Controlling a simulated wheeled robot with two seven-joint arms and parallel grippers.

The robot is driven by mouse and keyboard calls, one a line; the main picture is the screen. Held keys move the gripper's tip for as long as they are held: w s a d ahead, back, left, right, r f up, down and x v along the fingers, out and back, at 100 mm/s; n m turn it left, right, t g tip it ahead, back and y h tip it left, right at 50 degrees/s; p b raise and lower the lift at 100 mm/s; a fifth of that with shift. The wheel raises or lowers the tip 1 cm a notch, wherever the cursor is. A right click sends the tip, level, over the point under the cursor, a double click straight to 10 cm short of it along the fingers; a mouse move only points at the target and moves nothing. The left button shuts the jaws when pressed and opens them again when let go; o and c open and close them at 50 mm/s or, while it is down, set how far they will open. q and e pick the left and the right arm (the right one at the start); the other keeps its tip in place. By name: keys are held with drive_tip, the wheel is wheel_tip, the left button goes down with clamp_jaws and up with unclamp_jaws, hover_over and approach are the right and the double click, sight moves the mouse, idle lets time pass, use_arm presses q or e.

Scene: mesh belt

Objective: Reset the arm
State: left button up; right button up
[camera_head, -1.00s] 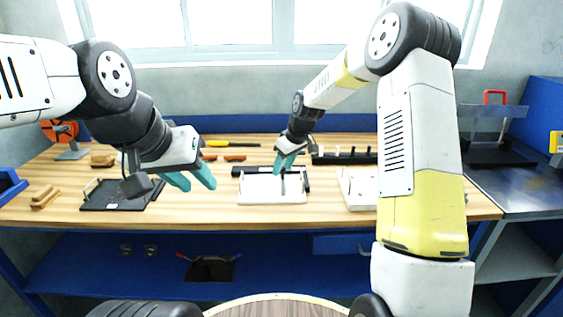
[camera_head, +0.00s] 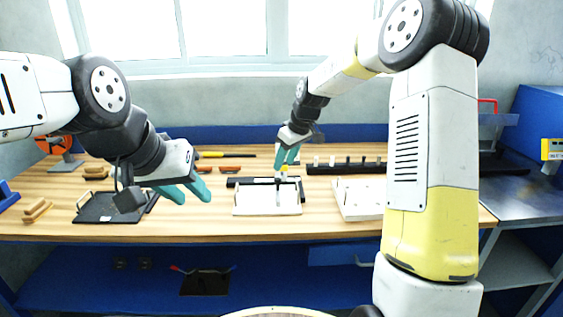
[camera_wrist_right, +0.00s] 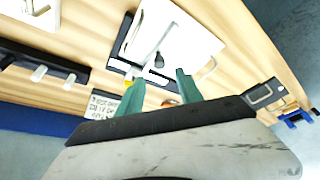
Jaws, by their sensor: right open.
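My right gripper (camera_head: 286,159) is open and raised above the far edge of a white board (camera_head: 265,204) with a dark upright piece (camera_head: 278,193) on it. In the right wrist view its two teal fingers (camera_wrist_right: 160,88) stand apart with nothing between them; the white board (camera_wrist_right: 190,38) and a dark piece lie beyond the tips. My left gripper (camera_head: 187,192) hangs over the table just right of a black tray (camera_head: 108,209), its teal fingers apart and empty.
A second white board (camera_head: 358,203) lies to the right, partly hidden by my right arm. A black rack (camera_head: 345,168) stands behind it. Wooden pieces (camera_head: 38,211) lie at the left. A blue wall panel runs along the table's back. Wood is bare between the black tray and white board.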

drive_tip(key=s+d+r+m+t+h, duration=0.1)
drive_tip(key=s+d+r+m, duration=0.15)
drive_tip(key=s+r, duration=0.45)
drive_tip(key=s+d+r+m+t, duration=0.1)
drive_tip(key=s+d+r, duration=0.25)
drive_tip(key=s, duration=0.65)
drive_tip(key=s+d+m, duration=0.1)
drive_tip(key=s+m, duration=0.1)
drive_tip(key=s, duration=0.6)
drive_tip(key=s+d+m+t, duration=0.1)
drive_tip(key=s+d+m, duration=0.1)
drive_tip(key=s, duration=0.6)
drive_tip(key=shift+s+d+r+m, duration=0.15)
drive_tip(key=shift+s+r+m, duration=0.05)
drive_tip(key=shift+m, duration=0.25)
